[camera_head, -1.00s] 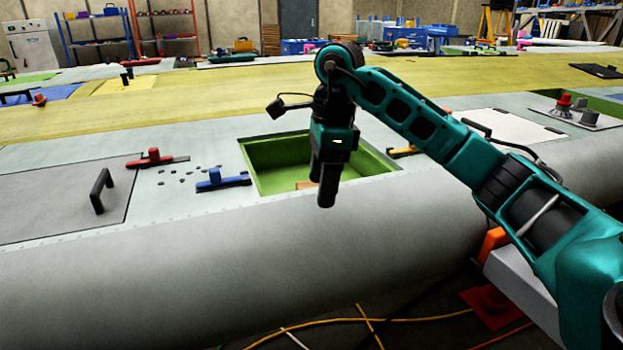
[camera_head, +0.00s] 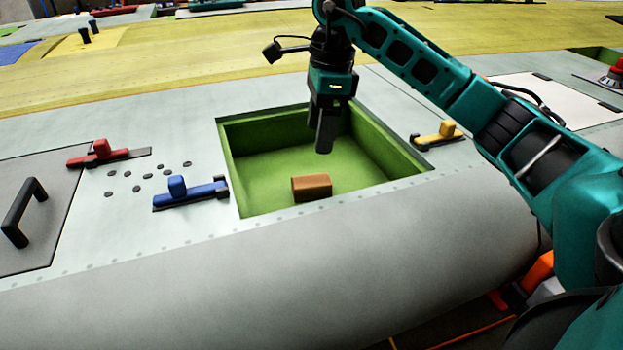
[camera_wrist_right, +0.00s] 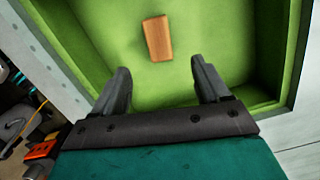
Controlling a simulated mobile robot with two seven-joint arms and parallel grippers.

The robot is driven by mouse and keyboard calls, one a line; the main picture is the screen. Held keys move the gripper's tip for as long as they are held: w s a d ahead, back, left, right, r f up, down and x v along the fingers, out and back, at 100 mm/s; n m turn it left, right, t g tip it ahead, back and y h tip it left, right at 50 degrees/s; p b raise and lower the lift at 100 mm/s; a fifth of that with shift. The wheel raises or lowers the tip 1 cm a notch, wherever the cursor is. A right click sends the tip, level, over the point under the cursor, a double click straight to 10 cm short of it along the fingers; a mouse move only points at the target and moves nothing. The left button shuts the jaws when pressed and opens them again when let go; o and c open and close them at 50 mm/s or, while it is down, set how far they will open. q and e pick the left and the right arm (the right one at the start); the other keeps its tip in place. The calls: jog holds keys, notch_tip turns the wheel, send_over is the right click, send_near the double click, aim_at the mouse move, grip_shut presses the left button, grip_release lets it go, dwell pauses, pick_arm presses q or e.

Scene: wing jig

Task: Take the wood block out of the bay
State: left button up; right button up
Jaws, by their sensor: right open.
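The wood block (camera_head: 312,187) is a small brown block lying on the floor of the green bay (camera_head: 262,180), close to its near wall. It also shows in the right wrist view (camera_wrist_right: 157,39), beyond the fingertips and roughly between their lines. My right gripper (camera_head: 325,145) points down over the bay, above and behind the block in the head view. In the right wrist view the gripper (camera_wrist_right: 160,75) has its two fingers apart with nothing between them. It does not touch the block. My left gripper is not in view.
Left of the bay are a blue clamp (camera_head: 190,192), a red clamp (camera_head: 105,152) and several dark loose fasteners (camera_head: 137,188). A yellow clamp (camera_head: 438,134) sits right of the bay. A grey panel with a black handle (camera_head: 24,210) lies at far left. The bay walls surround the block.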

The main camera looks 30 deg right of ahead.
aim_at(311, 180)
jog(key=f, duration=0.4)
jog(key=a+f, duration=0.1)
jog(key=f, duration=0.7)
jog(key=shift+w+a+p, duration=0.2)
jog(key=shift+a+p, duration=0.1)
jog(key=shift+p, duration=0.1)
jog(key=shift+c, duration=0.3)
jog(key=shift+r, duration=0.1)
jog(key=c, duration=1)
